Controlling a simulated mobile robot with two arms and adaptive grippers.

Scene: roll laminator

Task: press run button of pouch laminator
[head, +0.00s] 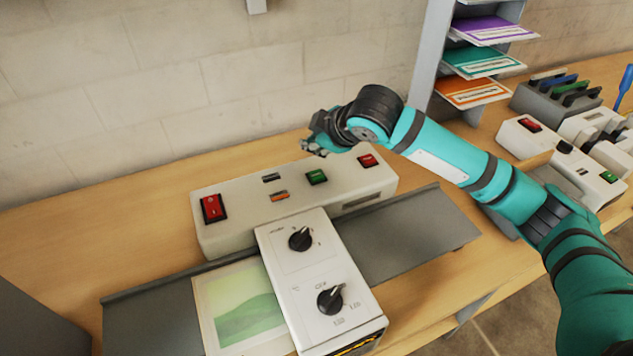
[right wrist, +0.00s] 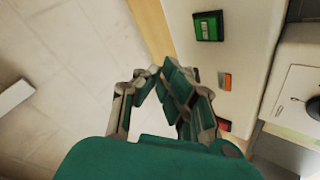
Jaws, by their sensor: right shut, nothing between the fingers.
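The pouch laminator (head: 225,232) is a long white machine on the wooden bench. Its sloped top has a red rocker switch (head: 212,208) at left, an orange indicator (head: 279,196), a green button (head: 317,176) and a red button (head: 368,160) at right. No label marks which is the run button. My right gripper (head: 313,143) is shut and empty, above and behind the laminator's back edge, apart from the green button. In the right wrist view the fingertips (right wrist: 158,72) lie left of the green button (right wrist: 208,26). My left gripper is out of view.
A white control box (head: 289,248) with two black knobs stands in front, over a grey tray (head: 415,232). A pouch with a green picture (head: 236,306) lies on the tray's left. A paper rack (head: 431,62) and a second machine (head: 556,165) stand at right.

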